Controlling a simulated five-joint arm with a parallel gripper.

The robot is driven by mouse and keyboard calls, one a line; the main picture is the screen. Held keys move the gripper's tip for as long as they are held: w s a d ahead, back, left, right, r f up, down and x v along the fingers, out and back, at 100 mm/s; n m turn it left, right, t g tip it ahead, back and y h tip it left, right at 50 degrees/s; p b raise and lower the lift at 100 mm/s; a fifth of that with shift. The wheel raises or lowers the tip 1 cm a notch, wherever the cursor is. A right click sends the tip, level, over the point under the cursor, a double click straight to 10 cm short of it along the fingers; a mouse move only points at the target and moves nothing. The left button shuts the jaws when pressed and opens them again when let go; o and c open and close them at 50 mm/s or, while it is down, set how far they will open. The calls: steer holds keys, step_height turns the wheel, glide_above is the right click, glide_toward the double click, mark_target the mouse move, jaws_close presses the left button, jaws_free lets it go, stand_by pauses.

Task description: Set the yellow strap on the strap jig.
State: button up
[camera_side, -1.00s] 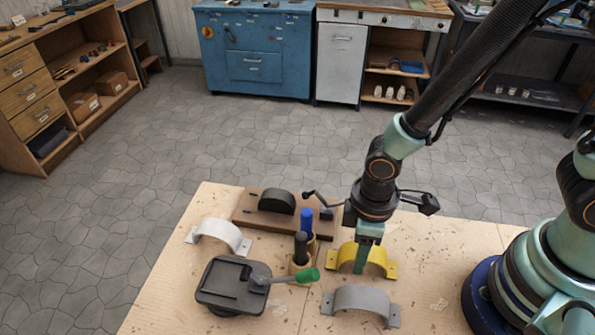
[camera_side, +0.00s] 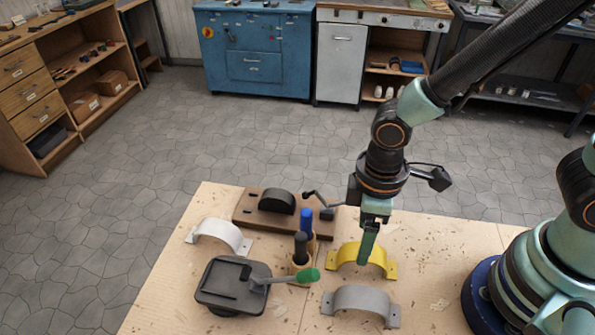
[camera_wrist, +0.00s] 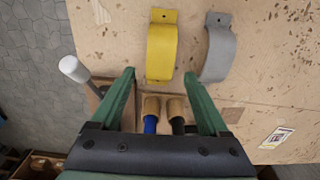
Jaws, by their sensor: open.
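The yellow strap (camera_side: 350,252) is an arched band with flat ends, lying on the table in the side view. It also shows at the top of the wrist view (camera_wrist: 161,46). My gripper (camera_side: 365,255) is over it, its lower end in front of the arch in the side view. In the wrist view my two green fingers (camera_wrist: 159,73) are apart with nothing held, and the strap's lower end appears between their tips. What seems to be the strap jig, a brown board (camera_side: 244,217) with a black half-round form (camera_side: 277,201), is back left and bears no strap.
A grey strap (camera_side: 360,299) lies in front of the yellow one; a white strap (camera_side: 220,233) lies at left. Upright blue (camera_side: 306,222) and black (camera_side: 300,246) handles stand beside the yellow strap. A black fixture (camera_side: 233,287) with a green-ended lever is front left.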

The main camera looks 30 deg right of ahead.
step_height(320, 180, up, 7)
steer(key=w+d+r+m+t, duration=0.2)
steer(key=d+r+m, duration=0.2)
steer(key=d, duration=0.4)
steer(key=w+d+r+m+t, duration=0.3)
steer(key=d+r+m, duration=0.2)
steer(key=d+r, duration=0.2)
steer(key=shift+w+d+t, duration=0.3)
steer(key=shift+d, duration=0.3)
steer(key=shift+o, duration=0.6)
steer(key=s+a+f+n+g, duration=0.3)
steer(key=a+f+n, duration=0.25)
steer(key=a, duration=0.25)
steer(key=s+a+f+n+g, duration=0.35)
steer(key=a+f, duration=0.25)
steer(key=a, duration=0.2)
steer(key=shift+t, duration=0.45)
steer(key=shift+w+a+f, duration=0.1)
steer(key=shift+w+f, duration=0.1)
steer(key=shift+f, duration=1.75)
steer(key=shift+w+a+f, duration=0.1)
steer(key=shift+w+f, duration=0.05)
steer(key=shift+f, duration=1.85)
steer(key=shift+w+f, duration=0.2)
steer(key=shift+f, duration=1.75)
